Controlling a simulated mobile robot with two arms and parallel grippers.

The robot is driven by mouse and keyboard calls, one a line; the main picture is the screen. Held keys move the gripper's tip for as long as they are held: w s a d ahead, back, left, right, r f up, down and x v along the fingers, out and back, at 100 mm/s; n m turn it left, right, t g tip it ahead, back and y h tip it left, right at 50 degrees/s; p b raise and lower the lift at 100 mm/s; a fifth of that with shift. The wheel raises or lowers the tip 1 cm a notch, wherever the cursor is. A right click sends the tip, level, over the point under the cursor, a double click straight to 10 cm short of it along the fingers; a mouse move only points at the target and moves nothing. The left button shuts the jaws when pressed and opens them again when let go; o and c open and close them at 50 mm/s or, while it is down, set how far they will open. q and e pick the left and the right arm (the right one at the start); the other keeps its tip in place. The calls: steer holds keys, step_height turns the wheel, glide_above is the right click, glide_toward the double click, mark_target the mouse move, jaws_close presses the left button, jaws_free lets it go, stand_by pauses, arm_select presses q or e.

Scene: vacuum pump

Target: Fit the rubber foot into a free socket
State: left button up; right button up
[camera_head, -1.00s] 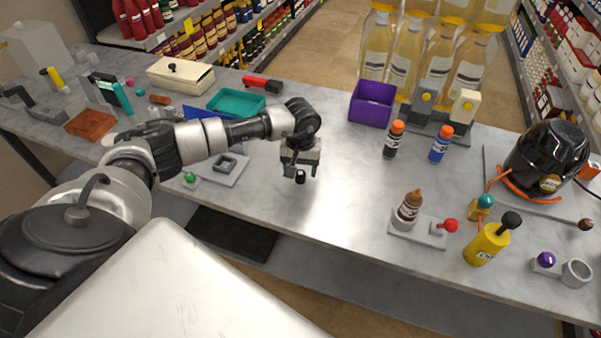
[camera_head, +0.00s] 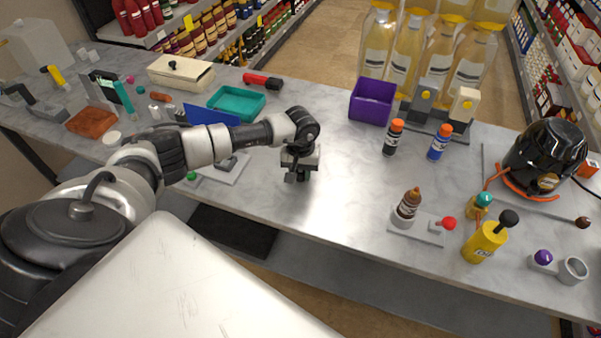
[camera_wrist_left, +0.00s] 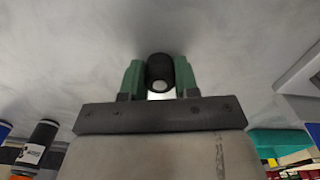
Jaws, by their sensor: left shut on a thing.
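My left gripper (camera_head: 297,177) is over the bare middle of the table, close above its surface. In the left wrist view its two green fingers (camera_wrist_left: 159,82) are shut on a small black cylinder, the rubber foot (camera_wrist_left: 160,68), with a pale round end facing the camera. In the head view the foot is hard to make out among the dark fingers. The black vacuum pump (camera_head: 543,158) with an orange ring stands at the right, far from the gripper. I cannot make out a free socket for certain. My right gripper is not in view.
Two glue bottles, one black (camera_head: 394,139) and one blue (camera_head: 439,143), stand right of the gripper. Behind them is a purple bin (camera_head: 372,101). A brown bottle (camera_head: 408,205) and a yellow can (camera_head: 484,243) stand at front right. A teal tray (camera_head: 237,101) lies behind the arm.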

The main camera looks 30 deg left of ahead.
arm_select(q)
steer(key=shift+r, duration=0.1)
steer(key=shift+r+b, duration=0.3)
steer(key=shift+r, duration=0.25)
step_height(320, 180, up, 3)
steer(key=shift+f+b, duration=0.2)
steer(key=shift+b, duration=0.4)
steer(key=s+d+r+b, duration=0.3)
steer(key=d+r, duration=0.4)
steer(key=d, duration=0.4)
steer(key=s+d+m, duration=0.2)
steer(key=s+m, duration=0.3)
steer(key=s, duration=0.7)
steer(key=shift+d+f, duration=0.2)
steer(key=shift+w, duration=0.1)
